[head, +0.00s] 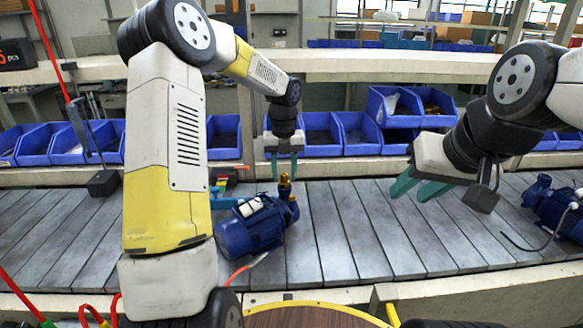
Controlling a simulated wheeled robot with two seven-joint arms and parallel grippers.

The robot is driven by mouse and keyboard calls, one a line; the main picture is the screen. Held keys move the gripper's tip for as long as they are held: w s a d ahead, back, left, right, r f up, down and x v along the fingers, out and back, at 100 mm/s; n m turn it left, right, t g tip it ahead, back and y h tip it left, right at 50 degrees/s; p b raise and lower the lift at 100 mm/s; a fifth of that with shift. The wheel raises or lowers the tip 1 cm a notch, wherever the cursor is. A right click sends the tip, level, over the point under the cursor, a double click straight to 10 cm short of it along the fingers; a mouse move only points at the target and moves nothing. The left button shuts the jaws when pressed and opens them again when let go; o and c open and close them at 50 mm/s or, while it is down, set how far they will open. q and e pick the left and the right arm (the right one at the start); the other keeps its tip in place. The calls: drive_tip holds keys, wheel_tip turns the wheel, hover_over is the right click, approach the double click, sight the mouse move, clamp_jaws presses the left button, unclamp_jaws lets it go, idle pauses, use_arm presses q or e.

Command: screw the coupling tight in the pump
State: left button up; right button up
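The blue pump (252,228) lies on the slatted grey conveyor, left of the middle. A brass coupling (285,187) stands upright on the pump's right end; whether it is fully seated cannot be seen. My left gripper (284,176) points down over the coupling, its green fingers apart. In the picture the fingertips are on either side of the coupling's top; I cannot tell whether they touch it. My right gripper (411,192) is open and empty, tilted down to the left above the conveyor, well right of the pump.
A second blue pump (555,208) with a thin cable lies at the far right. Blue bins (357,133) line the shelf behind the conveyor.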

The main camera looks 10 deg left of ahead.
use_arm(q)
drive_tip(key=shift+n, duration=1.7)
drive_tip(key=n, duration=0.3)
drive_tip(key=shift+n, duration=2)
drive_tip(key=n, duration=0.3)
